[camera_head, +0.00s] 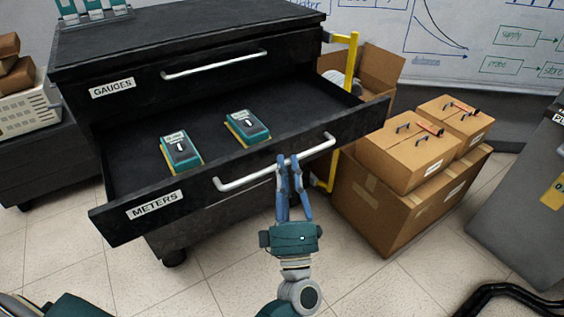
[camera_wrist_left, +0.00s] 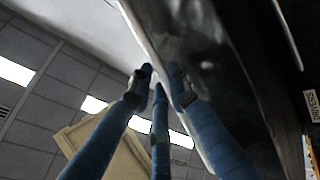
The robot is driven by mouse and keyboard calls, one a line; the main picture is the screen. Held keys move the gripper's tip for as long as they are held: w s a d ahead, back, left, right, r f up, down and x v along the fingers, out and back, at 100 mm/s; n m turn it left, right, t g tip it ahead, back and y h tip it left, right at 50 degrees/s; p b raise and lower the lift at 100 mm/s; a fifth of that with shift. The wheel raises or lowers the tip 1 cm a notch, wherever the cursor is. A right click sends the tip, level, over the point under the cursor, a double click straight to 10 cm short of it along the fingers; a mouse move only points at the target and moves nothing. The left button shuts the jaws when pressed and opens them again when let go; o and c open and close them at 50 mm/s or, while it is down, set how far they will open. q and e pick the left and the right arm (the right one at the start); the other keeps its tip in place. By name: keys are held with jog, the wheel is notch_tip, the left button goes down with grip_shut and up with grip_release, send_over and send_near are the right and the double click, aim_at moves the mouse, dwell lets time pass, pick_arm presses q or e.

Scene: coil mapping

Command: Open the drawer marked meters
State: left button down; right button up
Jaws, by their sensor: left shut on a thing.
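The drawer marked METERS (camera_head: 115,222) is pulled out of the black cabinet (camera_head: 200,32), with its inside showing. Two teal and yellow meters lie in it, one at the left (camera_head: 181,151) and one nearer the middle (camera_head: 246,128). My left gripper (camera_head: 289,163) is shut on the drawer's silver handle (camera_head: 240,182), right of the handle's middle. In the left wrist view its blue fingers (camera_wrist_left: 160,85) close around the handle bar (camera_wrist_left: 150,45) along the dark drawer front. My right gripper is not in view.
A closed drawer marked GAUGES (camera_head: 135,84) is above. Cardboard boxes (camera_head: 395,215) stand on the floor to the right, near a yellow frame (camera_head: 347,65). A white crate (camera_head: 28,108) is at the left. Tiled floor (camera_head: 215,285) is clear in front.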

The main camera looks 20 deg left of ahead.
pick_arm(q)
jog(key=shift+s+d+f, duration=0.1)
jog(key=shift+s+d, duration=0.1)
jog(key=c, duration=1.6)
grip_release()
jog(key=v, duration=1.2)
